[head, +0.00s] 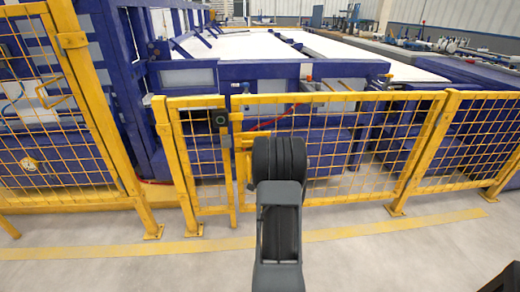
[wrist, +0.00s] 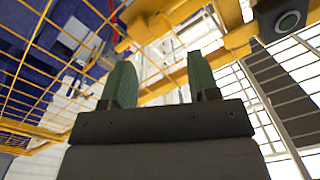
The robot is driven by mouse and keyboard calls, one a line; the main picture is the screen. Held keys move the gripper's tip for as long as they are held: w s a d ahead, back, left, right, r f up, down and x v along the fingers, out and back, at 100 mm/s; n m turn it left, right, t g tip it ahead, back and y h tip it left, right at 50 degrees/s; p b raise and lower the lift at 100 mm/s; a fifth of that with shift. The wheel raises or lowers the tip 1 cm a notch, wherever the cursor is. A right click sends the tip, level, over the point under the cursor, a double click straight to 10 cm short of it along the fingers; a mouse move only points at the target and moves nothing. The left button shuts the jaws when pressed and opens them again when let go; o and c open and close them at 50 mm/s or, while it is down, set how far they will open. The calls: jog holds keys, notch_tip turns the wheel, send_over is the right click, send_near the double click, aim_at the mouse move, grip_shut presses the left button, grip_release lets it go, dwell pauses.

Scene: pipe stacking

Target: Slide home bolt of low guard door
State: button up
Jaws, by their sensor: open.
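The low guard door (head: 195,102) is a narrow yellow mesh panel left of my arm in the head view. It stands upright in line with the wider fence panel, and I see only a thin gap between them. Yellow bolt hardware (head: 242,135) sits at that gap, partly hidden by my arm. The wrist view shows yellow latch parts (wrist: 236,38) beyond the fingers, but I cannot tell the bolt's exact position. My gripper (wrist: 160,62) has two green fingers spread apart with nothing between them. It is hidden behind my arm in the head view.
A dark round-button box (head: 221,118) is on the door's upper right; it also shows in the wrist view (wrist: 287,20). A wider yellow fence panel (head: 350,97) runs right. Blue machinery (head: 290,70) stands behind. The grey floor in front is clear.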

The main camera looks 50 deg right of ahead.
jog(key=b+x, duration=0.1)
jog(key=x, duration=0.7)
jog(key=shift+w+d, duration=0.2)
jog(key=shift+w, duration=0.1)
grip_shut()
